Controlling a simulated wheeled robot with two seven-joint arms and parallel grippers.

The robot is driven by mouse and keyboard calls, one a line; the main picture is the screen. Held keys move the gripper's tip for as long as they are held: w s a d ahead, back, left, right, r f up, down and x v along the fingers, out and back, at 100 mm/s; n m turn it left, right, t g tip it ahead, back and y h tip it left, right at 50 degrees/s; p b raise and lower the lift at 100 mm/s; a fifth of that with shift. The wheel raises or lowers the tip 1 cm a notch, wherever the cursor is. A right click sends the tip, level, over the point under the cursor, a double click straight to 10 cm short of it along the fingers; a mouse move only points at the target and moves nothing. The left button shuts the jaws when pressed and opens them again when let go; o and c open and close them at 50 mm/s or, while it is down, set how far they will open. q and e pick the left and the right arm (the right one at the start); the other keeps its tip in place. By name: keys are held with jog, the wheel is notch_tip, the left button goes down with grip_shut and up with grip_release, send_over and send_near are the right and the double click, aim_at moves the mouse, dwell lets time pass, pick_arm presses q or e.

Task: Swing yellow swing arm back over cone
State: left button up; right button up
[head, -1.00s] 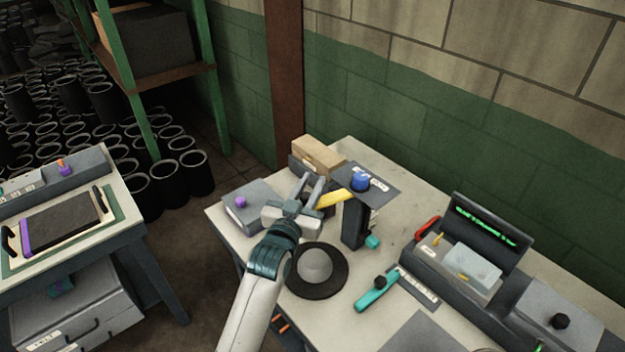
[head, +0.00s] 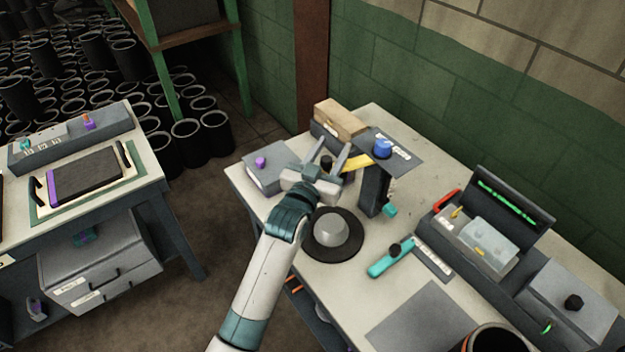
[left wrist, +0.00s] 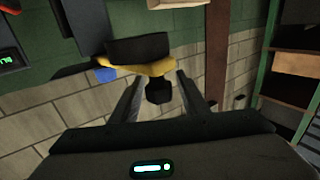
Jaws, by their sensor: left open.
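The yellow swing arm (head: 356,162) reaches left from a dark post (head: 374,190) on the table, with a black knob (head: 326,162) at its free end. The cone (head: 331,228), a grey dome on a black disc, stands in front; the arm points away behind it, not over it. My left gripper (head: 334,144) is open, its fingers on either side of the knob. In the left wrist view the black knob (left wrist: 158,92) hangs between the open fingers, below the yellow arm (left wrist: 150,65); contact cannot be told. My right gripper is not in view.
A teal-handled tool (head: 390,260) lies right of the cone. A dark round container (head: 494,338) is at the bottom edge.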

pick_arm(q)
jog(key=b+v, duration=0.4)
jog(key=v, duration=1.2)
jog(key=shift+s+a+b, duration=0.2)
jog(key=shift+s+b, duration=0.15)
jog(key=shift+b, duration=0.05)
